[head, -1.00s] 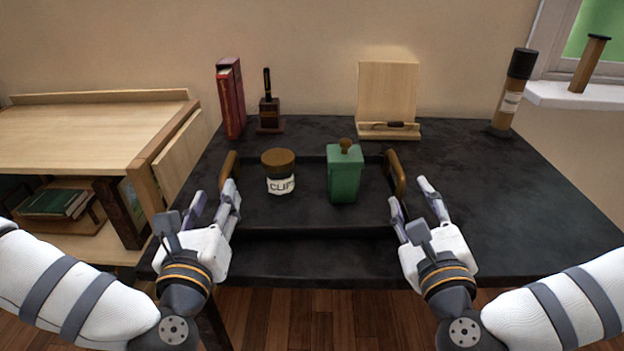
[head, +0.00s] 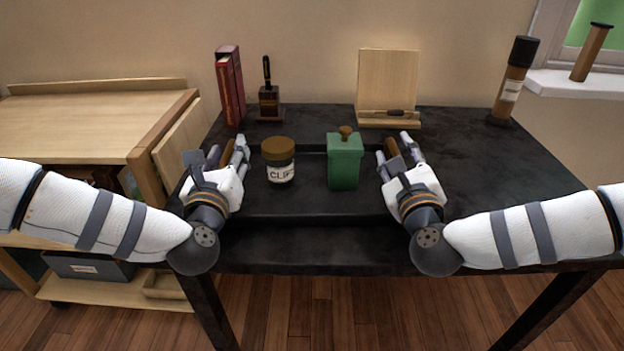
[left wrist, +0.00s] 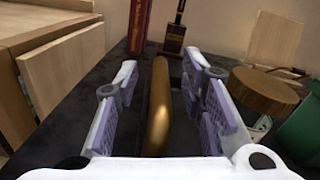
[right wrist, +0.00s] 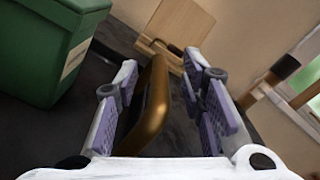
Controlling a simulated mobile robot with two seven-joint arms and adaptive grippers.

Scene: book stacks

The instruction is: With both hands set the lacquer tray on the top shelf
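The black lacquer tray (head: 305,206) lies on the dark table. It carries a brown-lidded jar (head: 279,172) labelled with clips and a green lidded box (head: 344,164). My left gripper (head: 228,152) is open, its fingers on either side of the tray's left golden-brown handle (left wrist: 159,105), with gaps showing. My right gripper (head: 400,148) is open around the right handle (right wrist: 150,105), which sits nearer the left finger in the right wrist view. In the head view the grippers mostly hide the handles. The wooden shelf unit's top shelf (head: 85,125) is at the left.
Red books (head: 229,88) and a dark pen holder (head: 269,103) stand behind the tray at left. A wooden stand (head: 388,82) is at the back, and a brown cylinder (head: 512,82) at back right. The table's right side is clear.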

